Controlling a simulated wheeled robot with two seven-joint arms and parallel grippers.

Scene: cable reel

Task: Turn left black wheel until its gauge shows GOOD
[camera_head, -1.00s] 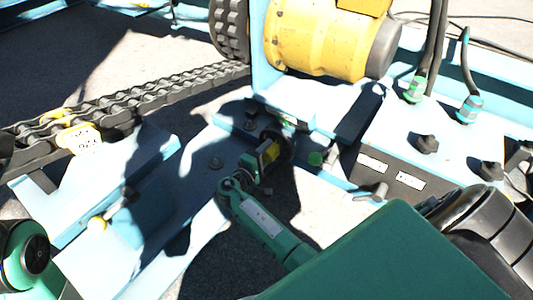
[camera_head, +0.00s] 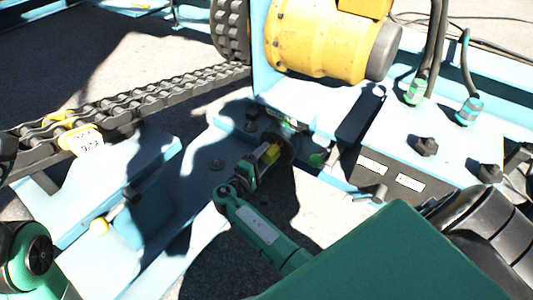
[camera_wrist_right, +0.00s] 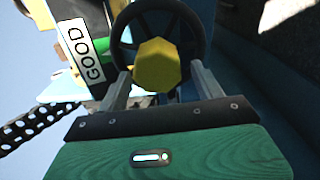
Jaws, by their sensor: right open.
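The black wheel (camera_head: 288,150) stands at the middle of the blue frame in the head view, partly hidden by my right gripper (camera_head: 258,165). In the right wrist view its dark rim (camera_wrist_right: 197,30) surrounds a yellow hub (camera_wrist_right: 160,65). The two fingers of my right gripper (camera_wrist_right: 160,88) are apart, one on each side of the hub; I cannot tell whether they touch the wheel. A white label reading GOOD (camera_wrist_right: 80,52) shows left of the wheel, with a green part beside it. My left gripper is not in view.
A yellow drum (camera_head: 318,40) stands behind the wheel. A heavy chain (camera_head: 150,92) runs across the left. To the right are a green knob (camera_head: 317,160), black knobs (camera_head: 426,146) and cables with teal fittings (camera_head: 470,110).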

